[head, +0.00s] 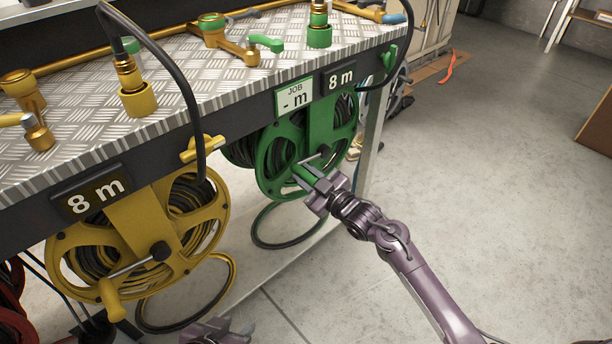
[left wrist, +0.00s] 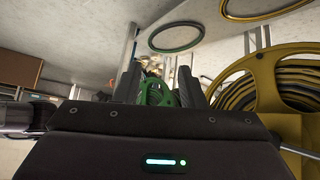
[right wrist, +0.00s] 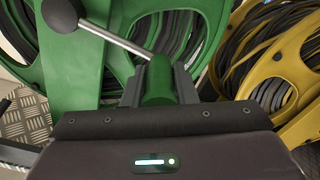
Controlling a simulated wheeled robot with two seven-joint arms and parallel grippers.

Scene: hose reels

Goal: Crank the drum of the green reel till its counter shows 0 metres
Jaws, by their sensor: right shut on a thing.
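The green reel (head: 268,160) hangs under the bench at the right, with black hose on its drum. Its counter (head: 340,79) reads 8 m, and a job card (head: 294,98) beside it reads "JOB - m". My right gripper (head: 308,183) is shut on the green crank handle (right wrist: 158,80) at the end of a metal crank arm (right wrist: 112,36). The handle sits between both fingers in the right wrist view. My left gripper (head: 222,334) is low at the bottom edge of the head view. In the left wrist view its fingers (left wrist: 152,85) stand apart with nothing between them.
A hose loop (head: 290,225) hangs below the green reel. Valves and fittings (head: 215,35) lie on the bench top.

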